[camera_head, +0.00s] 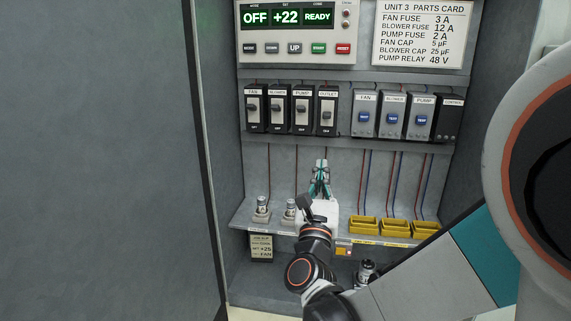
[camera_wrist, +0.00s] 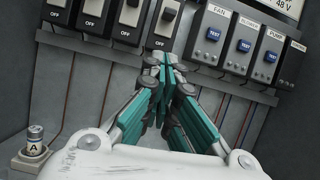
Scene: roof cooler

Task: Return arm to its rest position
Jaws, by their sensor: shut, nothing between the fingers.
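My gripper (camera_head: 320,166) is inside the cabinet, in front of the back wall, below the row of breakers and above the shelf. Its teal fingers are shut and hold nothing. In the wrist view my gripper (camera_wrist: 165,65) points up toward the breakers, with its fingertips together just below the black outlet switch. I cannot tell whether the tips touch anything. My arm reaches in from the lower right, and my wrist hides part of the shelf (camera_head: 245,218).
Black breakers (camera_head: 278,110) and grey relays with blue test buttons (camera_head: 393,117) line the back wall. A display panel (camera_head: 295,32) sits above. Fuses (camera_head: 262,206) stand on the shelf left of my wrist, yellow holders (camera_head: 395,228) right. The cabinet door (camera_head: 110,160) stands at left.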

